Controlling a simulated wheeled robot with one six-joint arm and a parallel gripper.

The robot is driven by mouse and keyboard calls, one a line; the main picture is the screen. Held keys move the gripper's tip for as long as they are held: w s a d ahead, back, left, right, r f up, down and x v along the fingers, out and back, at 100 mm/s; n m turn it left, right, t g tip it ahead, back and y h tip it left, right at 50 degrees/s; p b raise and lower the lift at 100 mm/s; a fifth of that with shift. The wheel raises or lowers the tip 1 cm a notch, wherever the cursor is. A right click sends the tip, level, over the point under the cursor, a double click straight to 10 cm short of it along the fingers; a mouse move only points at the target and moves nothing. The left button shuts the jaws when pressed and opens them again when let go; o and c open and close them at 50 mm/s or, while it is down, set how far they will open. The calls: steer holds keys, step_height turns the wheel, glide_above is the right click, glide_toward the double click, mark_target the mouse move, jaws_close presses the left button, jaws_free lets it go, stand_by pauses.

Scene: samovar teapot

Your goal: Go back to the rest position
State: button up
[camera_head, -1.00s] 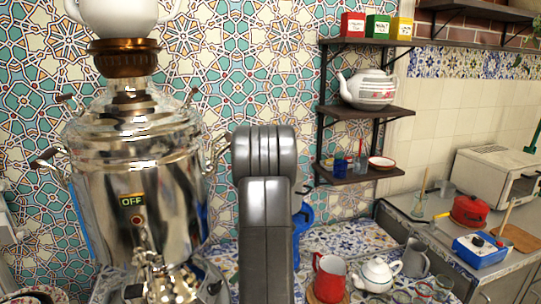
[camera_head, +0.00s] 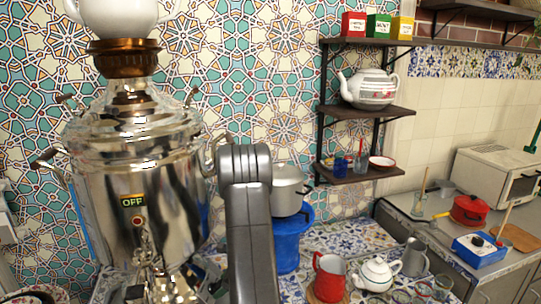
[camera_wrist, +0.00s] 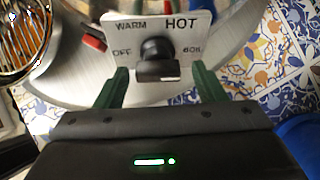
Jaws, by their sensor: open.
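My gripper (camera_wrist: 160,92) shows in the wrist view with its two green fingers apart. Between and just beyond them is a black knob (camera_wrist: 157,60) on a white dial plate (camera_wrist: 135,28) marked OFF, WARM, HOT. I cannot tell whether the fingers touch the knob. In the head view the large silver samovar (camera_head: 140,180) stands at the left with a lit label reading OFF. A white teapot (camera_head: 118,14) sits on its top. My arm rises in front of the samovar's right side, and the gripper is hidden there.
A silver pot (camera_head: 287,190) stands on a blue barrel (camera_head: 287,240) right behind my arm. A red mug (camera_head: 328,278), a white teapot (camera_head: 376,273) and a grey pitcher (camera_head: 414,258) stand on the tiled counter. A wall shelf (camera_head: 370,110) holds another teapot.

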steer(key=shift+s+f+n+t+b, duration=0.15)
steer(key=shift+f+n+t+b, duration=0.15)
steer(key=shift+n+b, duration=0.45)
steer(key=n+b, duration=0.2)
steer(key=b, duration=0.1)
steer(key=shift+t+b, duration=0.3)
steer(key=n+b, duration=0.2)
steer(key=b, duration=0.2)
steer(key=n+t+b, duration=0.1)
steer(key=n+b, duration=0.2)
steer(key=b, duration=0.1)
steer(key=shift+n+t+y, duration=0.3)
steer(key=shift+n+y, duration=0.05)
steer(key=shift+y, duration=0.05)
steer(key=n+t+y+b, duration=0.1)
steer(key=n+b, duration=0.4)
steer(key=b, duration=0.3)
steer(key=shift+d, duration=0.1)
steer(key=n+b, duration=0.2)
steer(key=shift+n+y, duration=0.3)
steer(key=shift+y, duration=0.1)
steer(key=shift+r+n+b, duration=0.25)
steer(key=shift+n+b, duration=0.15)
steer(key=shift+n, duration=0.1)
